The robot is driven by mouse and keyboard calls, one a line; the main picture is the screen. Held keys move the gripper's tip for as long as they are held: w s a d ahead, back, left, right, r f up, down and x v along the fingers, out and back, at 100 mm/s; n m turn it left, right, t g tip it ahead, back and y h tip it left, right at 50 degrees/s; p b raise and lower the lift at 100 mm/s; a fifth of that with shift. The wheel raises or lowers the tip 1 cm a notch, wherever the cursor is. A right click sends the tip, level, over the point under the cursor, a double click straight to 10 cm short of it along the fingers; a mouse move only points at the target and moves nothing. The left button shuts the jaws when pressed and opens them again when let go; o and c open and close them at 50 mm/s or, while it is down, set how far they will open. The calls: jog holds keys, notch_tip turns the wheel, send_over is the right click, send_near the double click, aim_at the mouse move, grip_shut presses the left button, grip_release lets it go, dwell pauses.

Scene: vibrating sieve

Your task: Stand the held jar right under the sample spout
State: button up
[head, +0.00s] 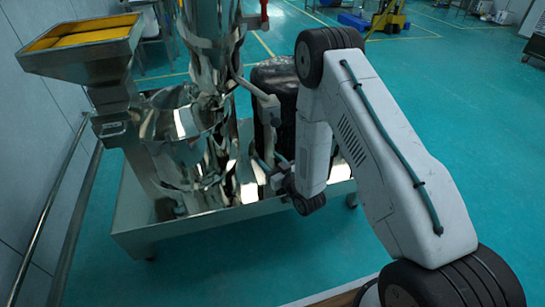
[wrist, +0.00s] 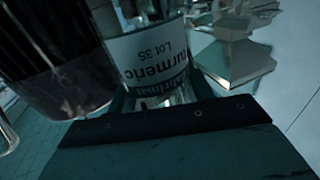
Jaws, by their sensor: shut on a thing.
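The jar cannot be told from the bright steel there. A slanted grey pipe (head: 246,88) comes off the machine above my gripper. I cannot tell whether it is the sample spout, or whether the jar stands under it.
A hopper (head: 85,48) with yellow material is at upper left. A black drum (head: 272,82) stands behind my arm. A dark cylinder (wrist: 50,50) is close left of the jar in the wrist view. A steel base frame (head: 190,222) runs below. The green floor at right is open.

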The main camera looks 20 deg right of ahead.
jog(key=shift+w+d+f, duration=0.5)
jog(key=shift+w+f, duration=0.25)
jog(key=shift+w, duration=0.75)
jog(key=shift+w+d+f, duration=0.5)
jog(key=shift+w+f, duration=0.2)
jog(key=shift+w, duration=0.75)
jog(key=shift+w+d+f, duration=0.5)
jog(key=shift+w+f, duration=0.25)
jog(key=shift+w, duration=0.75)
jog(key=shift+f, duration=0.2)
jog(key=o, duration=1)
jog(key=shift+c, duration=0.2)
jog(key=shift+r, duration=0.1)
